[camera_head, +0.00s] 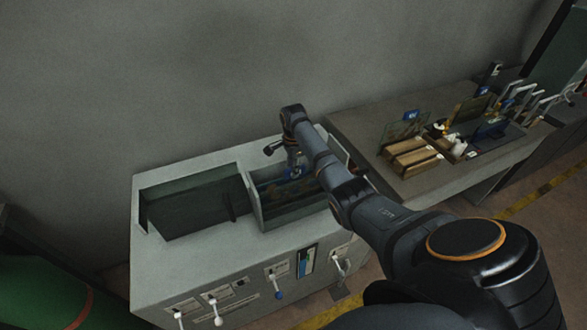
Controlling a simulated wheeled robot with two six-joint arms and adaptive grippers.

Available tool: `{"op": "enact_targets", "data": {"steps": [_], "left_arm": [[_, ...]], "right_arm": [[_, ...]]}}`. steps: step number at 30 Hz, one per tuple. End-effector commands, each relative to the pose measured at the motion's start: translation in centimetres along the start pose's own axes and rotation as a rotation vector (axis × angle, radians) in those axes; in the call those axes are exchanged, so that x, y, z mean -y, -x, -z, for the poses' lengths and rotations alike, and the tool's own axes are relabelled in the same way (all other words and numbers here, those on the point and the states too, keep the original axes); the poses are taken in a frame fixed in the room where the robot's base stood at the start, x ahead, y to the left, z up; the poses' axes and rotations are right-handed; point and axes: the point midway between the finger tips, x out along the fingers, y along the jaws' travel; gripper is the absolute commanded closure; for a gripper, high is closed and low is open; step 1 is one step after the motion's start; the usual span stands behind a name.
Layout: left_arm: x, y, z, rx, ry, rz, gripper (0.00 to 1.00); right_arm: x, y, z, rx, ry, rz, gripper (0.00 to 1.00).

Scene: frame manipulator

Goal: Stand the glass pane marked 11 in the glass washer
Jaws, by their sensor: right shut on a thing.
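The glass washer (195,278) is a pale grey cabinet at the left, with a dark open basin on its left and a raised compartment on its right. My right arm reaches over it from the lower right. My right gripper (294,172) points down at the right compartment and is shut on a glass pane (283,187). The pane shows only as a dark, see-through patch with a little blue near the fingers. Its number cannot be read, and I cannot tell whether its lower edge touches the compartment floor. My left gripper is out of view.
Handles (277,284) line the washer's front. A grey table (372,132) at the right carries wooden racks (411,160), another glass pane (403,127) with a blue label, and several tools. The washer's left basin (195,208) looks empty. A green rounded object (45,290) is at lower left.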

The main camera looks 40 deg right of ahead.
Motion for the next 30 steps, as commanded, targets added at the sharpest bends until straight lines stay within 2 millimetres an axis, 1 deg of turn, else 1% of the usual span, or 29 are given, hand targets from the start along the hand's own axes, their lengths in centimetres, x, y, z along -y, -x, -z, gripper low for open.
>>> {"op": "enact_targets", "data": {"steps": [6,13,14,18,19,27,30], "left_arm": [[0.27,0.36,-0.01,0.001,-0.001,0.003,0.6],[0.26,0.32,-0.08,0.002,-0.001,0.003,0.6],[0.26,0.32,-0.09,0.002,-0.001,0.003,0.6],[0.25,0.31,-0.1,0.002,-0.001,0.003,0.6],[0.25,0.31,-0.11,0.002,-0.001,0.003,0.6],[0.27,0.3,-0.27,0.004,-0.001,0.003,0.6],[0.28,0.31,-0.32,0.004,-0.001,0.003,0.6]], "right_arm": [[0.01,-0.3,-0.02,0.0,0.0,0.0,1.0],[0.02,-0.44,-0.01,0.0,0.0,0.001,1.0],[0.01,-0.45,-0.01,0.0,0.0,0.0,0.8],[0.0,-0.46,-0.01,0.0,0.0,0.0,0.61],[-0.01,-0.47,-0.01,0.0,0.0,0.0,0.57],[-0.06,-0.53,0.0,0.0,0.0,-0.002,0.57],[0.01,0.16,0.01,0.0,0.0,0.0,0.57]]}}
